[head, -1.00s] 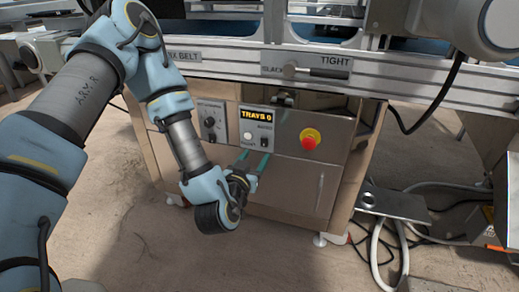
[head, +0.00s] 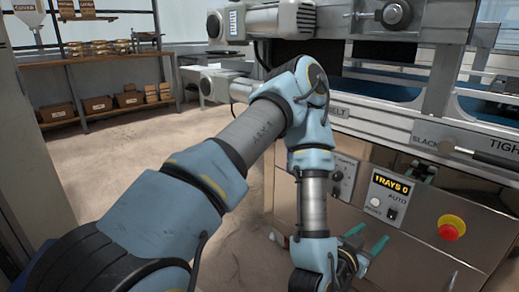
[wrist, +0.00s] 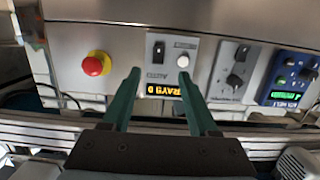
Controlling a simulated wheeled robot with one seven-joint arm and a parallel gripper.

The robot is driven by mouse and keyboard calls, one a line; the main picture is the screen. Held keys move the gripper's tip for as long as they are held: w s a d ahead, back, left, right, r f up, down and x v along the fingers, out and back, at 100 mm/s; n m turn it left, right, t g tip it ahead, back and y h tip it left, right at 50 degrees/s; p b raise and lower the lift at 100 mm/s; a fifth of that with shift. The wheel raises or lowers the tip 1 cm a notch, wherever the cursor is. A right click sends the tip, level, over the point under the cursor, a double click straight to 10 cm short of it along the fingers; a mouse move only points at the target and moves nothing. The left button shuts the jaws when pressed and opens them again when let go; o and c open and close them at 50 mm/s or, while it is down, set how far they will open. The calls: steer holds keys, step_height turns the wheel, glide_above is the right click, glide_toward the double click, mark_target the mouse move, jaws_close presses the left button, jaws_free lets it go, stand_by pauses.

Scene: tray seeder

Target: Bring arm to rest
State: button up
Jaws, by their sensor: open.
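My gripper (head: 366,245) is at the lower middle of the head view, in front of the metal control panel (head: 408,240) of the seeder. Its two green fingers stand apart with nothing between them. In the wrist view my gripper (wrist: 158,82) also shows open, its fingers pointing at the panel, which looks upside down there. The tray counter display (wrist: 163,90) lies between the fingers in that view. The white round button (wrist: 183,61) is close to one fingertip; I cannot tell whether they touch. My blue and grey arm is bent across the middle of the head view.
A red emergency button on a yellow collar (head: 451,228) sits right of the counter. The belt rail (head: 420,135) runs above the panel. Shelves with boxes (head: 100,85) stand at the back left. Open floor (head: 95,165) lies left of the machine.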

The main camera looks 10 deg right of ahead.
steer(key=w+a+n+g+y, duration=0.2)
steer(key=w+a+y, duration=0.6)
steer(key=w+a, duration=0.8)
steer(key=s+a+r+n+g+y, duration=0.3)
steer(key=a+r+n, duration=0.15)
steer(key=a, duration=0.75)
steer(key=s+a+r+n+g+y, duration=0.25)
steer(key=a+r, duration=0.25)
steer(key=a, duration=0.6)
step_height(320, 180, up, 32)
steer(key=s+a+n+p, duration=0.1)
steer(key=p, duration=3)
steer(key=shift+r+p, duration=0.15)
steer(key=shift+p, duration=0.25)
steer(key=shift+c, duration=0.2)
